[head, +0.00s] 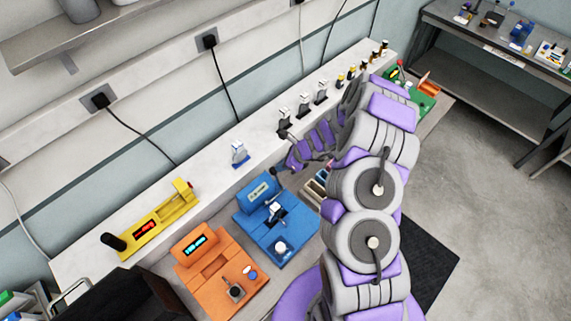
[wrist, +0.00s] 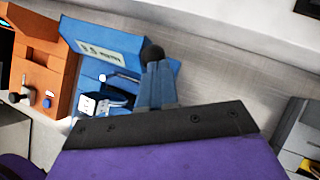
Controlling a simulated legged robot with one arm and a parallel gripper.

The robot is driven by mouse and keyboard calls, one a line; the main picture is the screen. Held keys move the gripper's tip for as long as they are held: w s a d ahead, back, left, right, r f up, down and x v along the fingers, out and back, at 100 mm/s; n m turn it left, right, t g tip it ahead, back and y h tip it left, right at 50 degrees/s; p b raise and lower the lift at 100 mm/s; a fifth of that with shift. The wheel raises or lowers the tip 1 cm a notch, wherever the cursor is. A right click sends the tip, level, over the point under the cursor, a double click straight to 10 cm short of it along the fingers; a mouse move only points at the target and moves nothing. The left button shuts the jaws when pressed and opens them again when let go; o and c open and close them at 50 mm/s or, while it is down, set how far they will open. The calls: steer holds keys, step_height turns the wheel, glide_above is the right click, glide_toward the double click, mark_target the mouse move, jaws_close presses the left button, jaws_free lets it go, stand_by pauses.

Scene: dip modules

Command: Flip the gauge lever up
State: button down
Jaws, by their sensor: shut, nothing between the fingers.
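A blue module (head: 262,240) with a pale label panel stands below the white ledge in the head view.
An orange module (head: 210,262) with a cyan display stands left of the blue one. A yellow device (head: 160,222) with a red display lies on the white ledge (head: 205,178), along with several small switches (head: 304,104). A green module (head: 424,98) is at the far right end.

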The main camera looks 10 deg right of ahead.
steer(key=shift+w+a+f, duration=0.15)
steer(key=shift+w+a, duration=0.25)
steer(key=shift+w, duration=0.15)
steer(key=shift+w+a+f, duration=0.15)
steer(key=shift+w+a, duration=0.25)
steer(key=shift+w, duration=0.1)
